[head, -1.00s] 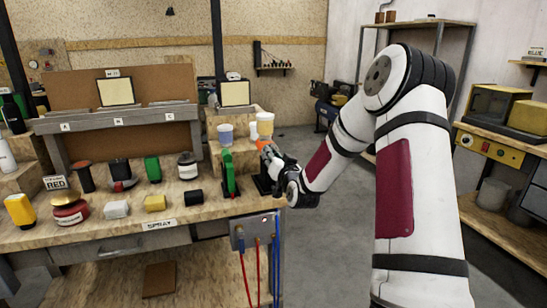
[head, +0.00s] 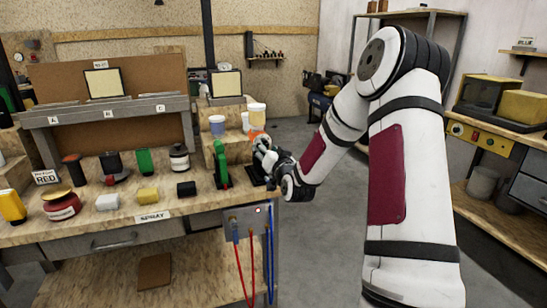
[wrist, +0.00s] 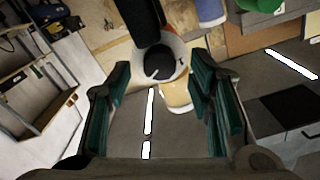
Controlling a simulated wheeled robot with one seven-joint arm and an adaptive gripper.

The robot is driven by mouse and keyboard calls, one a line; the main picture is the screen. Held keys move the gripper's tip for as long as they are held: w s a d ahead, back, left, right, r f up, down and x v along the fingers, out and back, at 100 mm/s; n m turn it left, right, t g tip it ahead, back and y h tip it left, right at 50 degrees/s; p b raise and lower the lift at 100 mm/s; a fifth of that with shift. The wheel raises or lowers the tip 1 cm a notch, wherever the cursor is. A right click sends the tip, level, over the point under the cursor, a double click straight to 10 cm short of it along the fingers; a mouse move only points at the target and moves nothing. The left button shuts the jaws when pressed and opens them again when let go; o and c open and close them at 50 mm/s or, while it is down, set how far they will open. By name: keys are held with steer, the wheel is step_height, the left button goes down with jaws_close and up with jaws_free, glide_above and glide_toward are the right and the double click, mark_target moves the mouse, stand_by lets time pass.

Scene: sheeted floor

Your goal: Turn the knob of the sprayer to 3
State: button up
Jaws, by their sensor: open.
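The sprayer stands at the right end of the bench. In the head view its orange body (head: 257,137) shows under a cup with a yellowish lower part (head: 257,118), and my gripper (head: 263,157) covers much of the rest. In the wrist view a round dark grey knob (wrist: 163,62) with a short pale mark faces me, with a pale ring around it and the yellowish cup (wrist: 176,96) below. My gripper (wrist: 163,97) is open, its green-padded fingers on either side of the knob and apart from it. I cannot read any numbers or the knob's setting.
A black cylinder (head: 186,189) and a yellow block (head: 148,195) lie further left. A grey box with hoses (head: 247,219) is on the bench front. Open floor lies right.

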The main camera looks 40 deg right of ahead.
steer(key=v, duration=1)
steer(key=shift+s, duration=0.2)
steer(key=shift+r, duration=0.1)
steer(key=s+a+r+n+g+y+p, duration=0.2)
steer(key=s+a+r+n+g+p, duration=0.45)
steer(key=a, duration=0.65)
steer(key=s+a+r+g+y+p, duration=0.1)
steer(key=s+a+r+g, duration=0.2)
steer(key=s, duration=1.2)
steer(key=s+a+r+n+g+y+p, duration=0.1)
steer(key=s+a+r, duration=0.5)
steer(key=s, duration=0.9)
steer(key=a+g+y+p, duration=0.1)
steer(key=g, duration=0.1)
steer(key=shift+a+r+g, duration=0.25)
steer(key=shift+a+g, duration=0.1)
steer(key=shift+a, duration=0.05)
